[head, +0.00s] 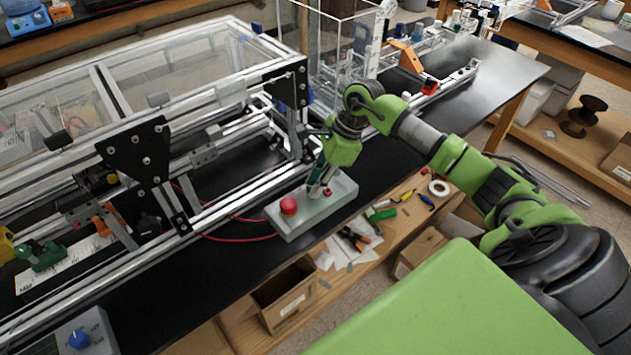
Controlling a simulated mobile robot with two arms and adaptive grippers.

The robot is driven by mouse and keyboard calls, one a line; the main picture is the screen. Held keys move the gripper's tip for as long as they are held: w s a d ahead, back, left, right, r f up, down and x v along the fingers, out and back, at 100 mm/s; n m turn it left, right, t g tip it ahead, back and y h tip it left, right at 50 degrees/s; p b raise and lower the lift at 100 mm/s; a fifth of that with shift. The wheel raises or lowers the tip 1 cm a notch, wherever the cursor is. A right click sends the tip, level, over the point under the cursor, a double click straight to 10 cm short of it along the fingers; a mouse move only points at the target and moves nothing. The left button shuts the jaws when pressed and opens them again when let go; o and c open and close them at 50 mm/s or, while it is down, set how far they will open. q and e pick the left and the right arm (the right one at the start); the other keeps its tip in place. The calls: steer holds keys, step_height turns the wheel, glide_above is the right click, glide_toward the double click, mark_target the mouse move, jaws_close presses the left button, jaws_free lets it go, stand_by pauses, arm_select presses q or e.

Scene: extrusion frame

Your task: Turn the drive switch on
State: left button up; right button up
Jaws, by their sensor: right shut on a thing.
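A grey control box (300,222) lies on the black bench top beside the extrusion frame. A round red button (288,205) sits on its left part. The drive switch (328,192), a small red part, shows on the box's right part at my right gripper's tips. My right gripper (317,190) reaches down onto the box from above and is shut on the switch. The fingers hide part of the switch, and its position cannot be read. My left gripper is not in view.
The aluminium extrusion frame (220,203) with clear panels stands left of the box. Red cables (235,238) run from the box to the frame. A grey box with a blue knob (79,339) sits at lower left. Tools and cardboard boxes (285,295) are on the lower shelf.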

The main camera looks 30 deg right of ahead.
steer(key=m+t+b, duration=0.1)
steer(key=m+b, duration=0.2)
steer(key=m, duration=0.1)
steer(key=shift+s+f+h+b, duration=0.1)
steer(key=shift+f+h+b, duration=0.05)
steer(key=shift+h+b, duration=0.25)
steer(key=m+h+b, duration=0.1)
steer(key=m+b, duration=0.1)
steer(key=m+t+h+b, duration=0.1)
steer(key=m+b, duration=0.1)
steer(key=m, duration=0.1)
steer(key=shift+a+m, duration=0.2)
steer(key=shift+m, duration=0.1)
steer(key=m+h+b, duration=0.1)
steer(key=m+b, duration=0.1)
steer(key=m, duration=0.1)
steer(key=shift+a+m+t+b, duration=0.15)
steer(key=shift+m+t+b, duration=0.15)
steer(key=shift+b, duration=0.05)
steer(key=shift+r+m+h+b, duration=0.15)
steer(key=shift+m+h+b, duration=0.4)
steer(key=shift+m, duration=0.6)
steer(key=shift+r+m+h+b, duration=0.1)
steer(key=shift+m+h+b, duration=0.4)
steer(key=shift+m, duration=0.65)
steer(key=o, duration=1.1)
